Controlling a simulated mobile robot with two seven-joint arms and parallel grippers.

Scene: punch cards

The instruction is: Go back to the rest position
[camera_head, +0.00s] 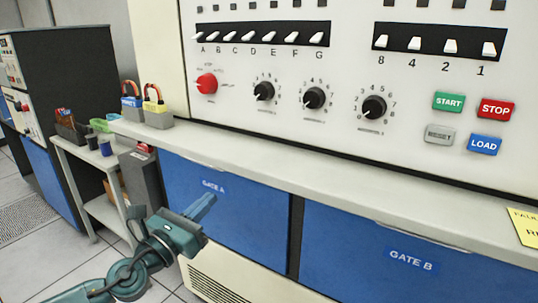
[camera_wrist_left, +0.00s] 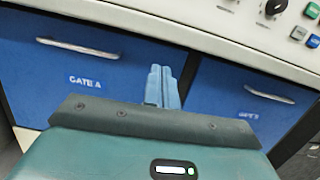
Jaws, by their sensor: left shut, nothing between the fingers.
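My left gripper (camera_head: 203,206) comes in from the lower left, in front of the blue GATE A door (camera_head: 240,210) and below the console ledge. In the left wrist view its two blue fingers (camera_wrist_left: 162,86) are together with nothing between them. They point toward the dark gap between the GATE A door (camera_wrist_left: 60,75) and the GATE B door (camera_wrist_left: 235,95). My right gripper is in neither view.
The console panel has lettered switches (camera_head: 260,37), a red knob (camera_head: 206,84), black dials and coloured buttons (camera_head: 449,102). The pale ledge (camera_head: 330,165) juts out above the doors. A grey cart (camera_head: 75,150) stands at left. Tiled floor (camera_head: 35,260) is open at lower left.

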